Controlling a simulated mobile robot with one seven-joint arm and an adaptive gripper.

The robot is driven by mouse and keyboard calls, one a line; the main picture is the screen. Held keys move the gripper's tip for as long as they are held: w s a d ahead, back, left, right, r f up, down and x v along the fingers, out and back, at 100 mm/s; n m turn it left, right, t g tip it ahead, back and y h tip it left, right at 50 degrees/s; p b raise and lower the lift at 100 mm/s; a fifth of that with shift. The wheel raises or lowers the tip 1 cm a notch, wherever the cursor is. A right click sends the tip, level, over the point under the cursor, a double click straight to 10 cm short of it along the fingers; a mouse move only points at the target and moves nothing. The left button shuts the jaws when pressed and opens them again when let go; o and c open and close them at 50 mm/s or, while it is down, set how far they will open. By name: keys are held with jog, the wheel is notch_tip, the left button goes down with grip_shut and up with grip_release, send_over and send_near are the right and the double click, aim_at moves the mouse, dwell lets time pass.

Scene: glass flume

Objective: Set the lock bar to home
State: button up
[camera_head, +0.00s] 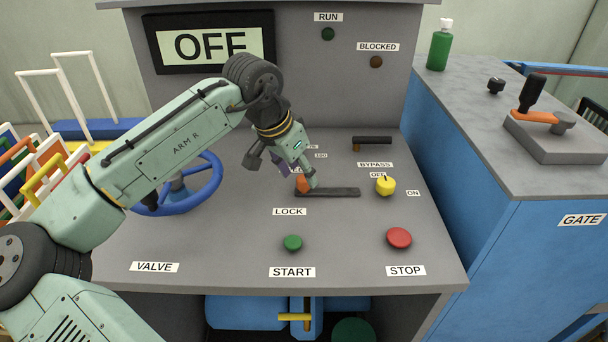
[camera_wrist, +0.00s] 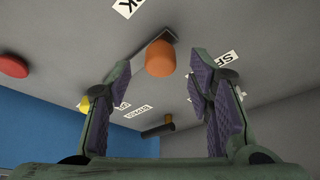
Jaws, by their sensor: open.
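The lock bar shows as an orange knob (camera_head: 302,185) at the left end of a dark flat strip (camera_head: 338,192), above the LOCK label (camera_head: 289,212) on the grey console. My gripper (camera_head: 297,178) is open over the knob and hides part of it. In the wrist view the orange knob (camera_wrist: 160,58) stands between the two parted fingertips of my gripper (camera_wrist: 161,64), with a visible gap on each side. I cannot tell how deep the fingers reach around it. No home mark is readable by the strip; labels behind my gripper are partly hidden.
A yellow knob (camera_head: 386,186) and a black BYPASS lever (camera_head: 372,141) are to the right. The green START button (camera_head: 292,243) and red STOP button (camera_head: 399,238) are in front. A blue valve wheel (camera_head: 178,185) is left, partly behind my arm. The display (camera_head: 209,43) reads OFF.

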aim_at(304, 179)
jog(key=shift+x, duration=1.95)
jog(key=shift+c, duration=0.3)
grip_shut()
jog(key=shift+d, duration=0.1)
